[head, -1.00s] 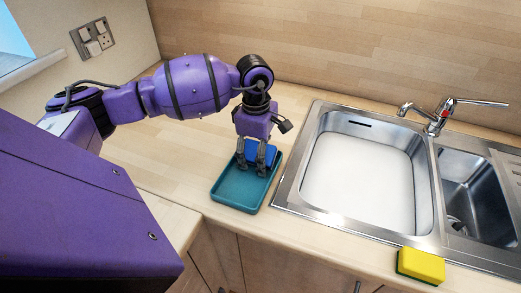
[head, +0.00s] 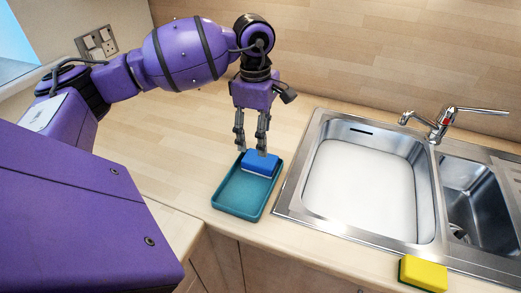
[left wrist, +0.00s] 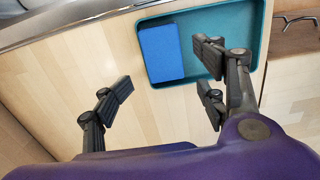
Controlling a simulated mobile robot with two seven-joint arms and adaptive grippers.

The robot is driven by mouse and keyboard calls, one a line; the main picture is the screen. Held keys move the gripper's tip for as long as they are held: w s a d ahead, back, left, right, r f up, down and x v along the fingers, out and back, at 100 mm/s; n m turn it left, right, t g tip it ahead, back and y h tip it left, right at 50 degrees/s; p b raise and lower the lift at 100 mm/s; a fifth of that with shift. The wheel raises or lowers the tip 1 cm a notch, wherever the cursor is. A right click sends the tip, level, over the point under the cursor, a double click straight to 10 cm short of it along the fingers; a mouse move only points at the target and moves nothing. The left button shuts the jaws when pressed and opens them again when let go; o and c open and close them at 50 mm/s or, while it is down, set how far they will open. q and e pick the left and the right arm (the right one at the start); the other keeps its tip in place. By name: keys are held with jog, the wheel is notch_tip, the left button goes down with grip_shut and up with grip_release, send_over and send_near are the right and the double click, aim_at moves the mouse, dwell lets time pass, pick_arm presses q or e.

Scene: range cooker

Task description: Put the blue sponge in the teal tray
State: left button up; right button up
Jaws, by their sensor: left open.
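The blue sponge (head: 260,163) lies in the far end of the teal tray (head: 238,197) on the wooden worktop. In the left wrist view the blue sponge (left wrist: 160,54) rests inside one end of the teal tray (left wrist: 218,22), against its rim. My left gripper (head: 252,148) is open and empty, above the sponge and apart from it. In the left wrist view my left gripper (left wrist: 158,100) has its fingers spread wide, with bare worktop between them. My right gripper is not in view.
A steel sink (head: 368,185) with a tap (head: 438,125) is right of the tray. A yellow and green sponge (head: 424,273) lies at the worktop's front edge. The worktop left of the tray (head: 170,150) is clear. Wall sockets (head: 97,42) are at the back left.

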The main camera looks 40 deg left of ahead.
pick_arm(q)
jog(key=shift+a+r, duration=0.1)
jog(key=shift+r, duration=1.8)
